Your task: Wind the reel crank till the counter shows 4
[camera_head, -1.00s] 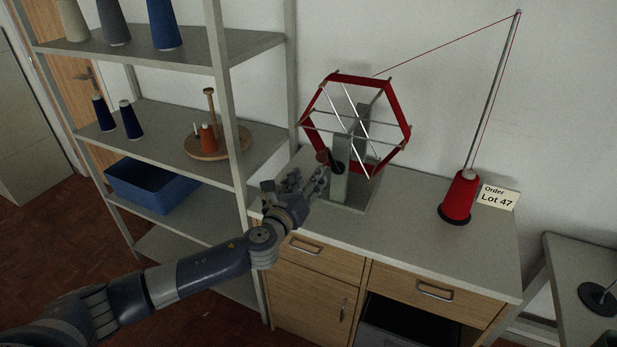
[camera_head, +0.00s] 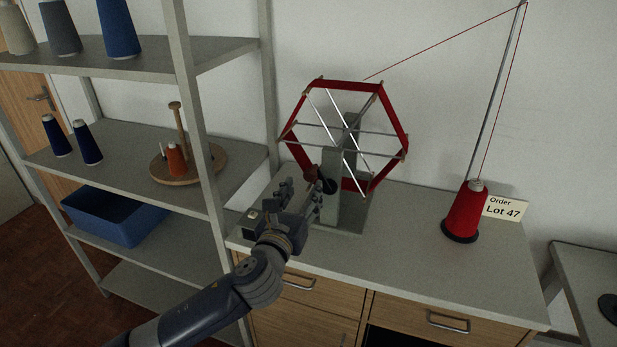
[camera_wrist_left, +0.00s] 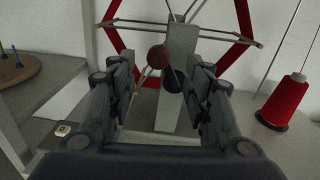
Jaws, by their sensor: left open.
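The reel (camera_head: 395,118) is a six-sided frame wound with red yarn, on a grey post (camera_head: 338,185) on the cabinet top. Its crank has a round brown knob (camera_head: 311,173) beside a black hub (camera_head: 328,186); the knob (camera_wrist_left: 158,57) and hub (camera_wrist_left: 173,79) also show in the left wrist view. My left gripper (camera_head: 301,196) is open and empty, its fingers pointing toward the crank, with the knob beyond and between them in the wrist view. A small pale counter box (camera_wrist_left: 62,129) shows what looks like a 0. My right gripper is out of view.
A red yarn cone (camera_head: 466,212) stands right of the reel, its thread running over a tall rod (camera_head: 497,95). A sign (camera_head: 505,209) reads Order Lot 47. A shelf rack (camera_head: 190,110) stands close on the left. The cabinet top's front right (camera_head: 420,265) is clear.

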